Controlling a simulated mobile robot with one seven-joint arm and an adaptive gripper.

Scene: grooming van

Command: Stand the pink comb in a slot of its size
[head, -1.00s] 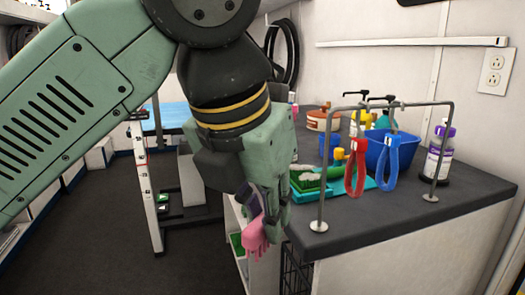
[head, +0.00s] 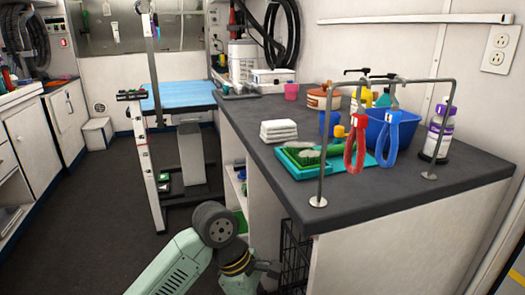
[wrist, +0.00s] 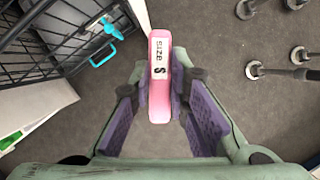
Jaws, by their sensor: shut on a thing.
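In the wrist view the pink comb (wrist: 160,100) stands between the purple pads of my gripper (wrist: 160,88), pointing away from the camera. A white label on its end reads "size S". My gripper is shut on it. Its teeth cannot be made out from this angle. In the head view my arm is folded low at the bottom, beside the counter's left end, and the comb does not show there. No slot for a comb can be made out in either current view.
The dark counter (head: 420,185) holds a teal tray (head: 297,172) with a green brush, folded white towels (head: 278,131) and a blue bin (head: 405,130). Red and blue loops hang from a metal bar. A wire cage (wrist: 60,40) is close at left. Dark floor is open beyond.

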